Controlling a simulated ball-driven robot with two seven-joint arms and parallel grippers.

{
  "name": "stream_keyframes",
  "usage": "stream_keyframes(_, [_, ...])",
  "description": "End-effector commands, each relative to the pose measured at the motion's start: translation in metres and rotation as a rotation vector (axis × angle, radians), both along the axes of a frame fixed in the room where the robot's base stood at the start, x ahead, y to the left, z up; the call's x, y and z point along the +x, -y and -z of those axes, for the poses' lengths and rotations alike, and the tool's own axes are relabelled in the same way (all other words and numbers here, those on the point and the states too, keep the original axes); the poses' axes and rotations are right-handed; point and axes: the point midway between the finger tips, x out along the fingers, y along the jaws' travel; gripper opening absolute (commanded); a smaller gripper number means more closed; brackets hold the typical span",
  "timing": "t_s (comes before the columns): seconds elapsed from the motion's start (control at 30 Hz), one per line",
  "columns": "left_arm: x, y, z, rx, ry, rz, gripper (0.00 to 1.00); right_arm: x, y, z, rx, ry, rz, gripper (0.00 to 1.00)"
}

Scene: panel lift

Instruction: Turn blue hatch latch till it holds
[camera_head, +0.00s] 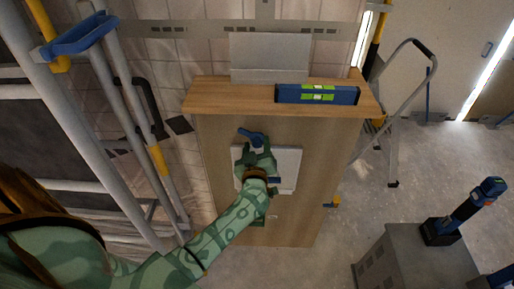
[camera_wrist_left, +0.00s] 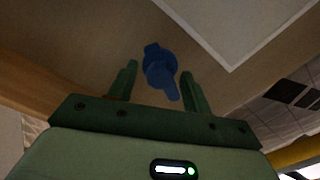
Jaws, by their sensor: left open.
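The blue latch (camera_head: 250,134) is on the wooden front of the cabinet, at the upper left corner of the pale hatch panel (camera_head: 289,167). In the left wrist view the latch (camera_wrist_left: 160,70) lies slantwise, between and just beyond my fingertips. My left gripper (camera_head: 257,149) is open in front of the latch, with one finger on each side of it in the wrist view. I cannot tell whether a finger touches it. My gripper and wrist hide part of the hatch panel. My right gripper is not in view.
A blue level (camera_head: 318,94) lies on the cabinet's wooden top (camera_head: 232,98). Grey scaffold pipes (camera_head: 130,120) stand close on the left. A stepladder (camera_head: 405,75) stands at right. A grey box (camera_head: 415,262) with a blue and black tool (camera_head: 465,210) is at lower right.

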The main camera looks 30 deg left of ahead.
Motion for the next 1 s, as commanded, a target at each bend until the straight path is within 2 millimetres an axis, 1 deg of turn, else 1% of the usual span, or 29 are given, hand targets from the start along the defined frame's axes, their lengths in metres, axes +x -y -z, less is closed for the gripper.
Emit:
stream_keyframes(0.07, [0.000,0.000,0.000,0.000,0.000,0.000,0.49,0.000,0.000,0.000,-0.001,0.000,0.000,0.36])
stream_keyframes(0.1, [0.000,0.000,0.000,0.000,0.000,0.000,0.44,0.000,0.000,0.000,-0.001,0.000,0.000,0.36])
stream_keyframes(0.17, [0.000,0.000,0.000,0.000,0.000,0.000,0.27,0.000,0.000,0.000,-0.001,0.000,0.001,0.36])
stream_keyframes(0.2, [0.000,0.000,0.000,0.000,0.000,0.000,0.16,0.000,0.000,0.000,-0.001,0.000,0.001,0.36])
stream_keyframes(0.23, [0.000,0.000,0.000,0.000,0.000,0.000,0.08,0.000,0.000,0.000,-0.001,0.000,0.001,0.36])
stream_keyframes(0.27, [0.000,0.000,0.000,0.000,0.000,0.000,0.05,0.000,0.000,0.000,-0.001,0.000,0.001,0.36])
stream_keyframes(0.5, [-0.001,0.000,0.000,-0.009,0.004,0.000,0.05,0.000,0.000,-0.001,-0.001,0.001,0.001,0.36])
stream_keyframes(0.67, [-0.001,0.001,0.000,-0.050,0.029,0.000,0.05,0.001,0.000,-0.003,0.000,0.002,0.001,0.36])
stream_keyframes(0.87, [-0.001,0.001,0.000,-0.156,0.093,0.000,0.05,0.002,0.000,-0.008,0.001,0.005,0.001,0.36])
stream_keyframes(1.0, [-0.001,0.001,0.000,-0.261,0.157,0.000,0.05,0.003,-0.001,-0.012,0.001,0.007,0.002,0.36])
